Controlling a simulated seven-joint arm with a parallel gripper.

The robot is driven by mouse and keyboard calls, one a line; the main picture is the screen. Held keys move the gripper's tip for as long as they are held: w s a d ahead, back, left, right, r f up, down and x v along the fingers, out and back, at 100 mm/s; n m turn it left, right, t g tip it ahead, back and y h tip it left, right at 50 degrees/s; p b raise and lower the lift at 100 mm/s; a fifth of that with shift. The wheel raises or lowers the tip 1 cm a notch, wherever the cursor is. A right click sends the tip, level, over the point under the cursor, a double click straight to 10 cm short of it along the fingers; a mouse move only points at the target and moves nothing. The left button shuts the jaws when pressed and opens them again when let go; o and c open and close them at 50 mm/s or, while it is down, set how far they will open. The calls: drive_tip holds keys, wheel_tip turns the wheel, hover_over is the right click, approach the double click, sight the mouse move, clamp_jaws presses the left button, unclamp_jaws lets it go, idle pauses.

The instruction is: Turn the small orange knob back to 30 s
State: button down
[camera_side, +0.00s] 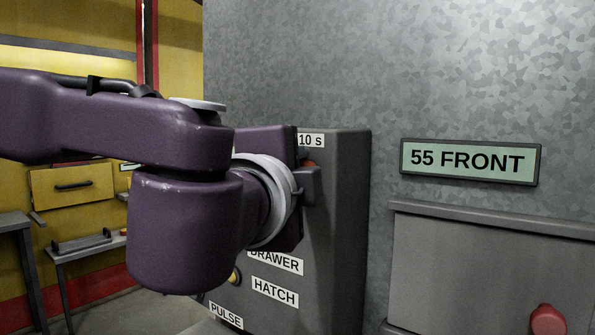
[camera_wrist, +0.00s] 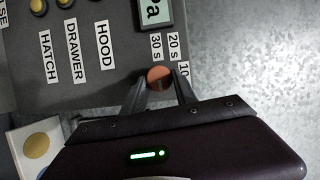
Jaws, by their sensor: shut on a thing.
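The small orange knob (camera_wrist: 159,77) sits on the grey control panel, just below the labels in the wrist view. The labels 30 s (camera_wrist: 155,47), 20 s (camera_wrist: 173,47) and part of a 10 label (camera_wrist: 184,68) stand beside it. My gripper (camera_wrist: 160,80) is shut on the knob, one finger on each side. No pointer mark on the knob can be made out, so its setting is unclear. In the side view a bit of the orange knob (camera_side: 309,163) shows under the 10 s label (camera_side: 311,141); my wrist hides the rest.
The panel also carries HOOD (camera_wrist: 105,45), DRAWER (camera_wrist: 73,51) and HATCH (camera_wrist: 48,57) labels with yellow buttons (camera_wrist: 37,6), and a display (camera_wrist: 155,12). To the right in the side view are a 55 FRONT sign (camera_side: 470,161) and a red handle (camera_side: 547,320).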

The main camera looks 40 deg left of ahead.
drive_tip(key=shift+m, duration=0.5)
drive_tip(key=c, duration=1)
unclamp_jaws()
drive_tip(key=shift+o, duration=0.2)
drive_tip(key=v, duration=0.7)
drive_tip(key=shift+f, duration=0.2)
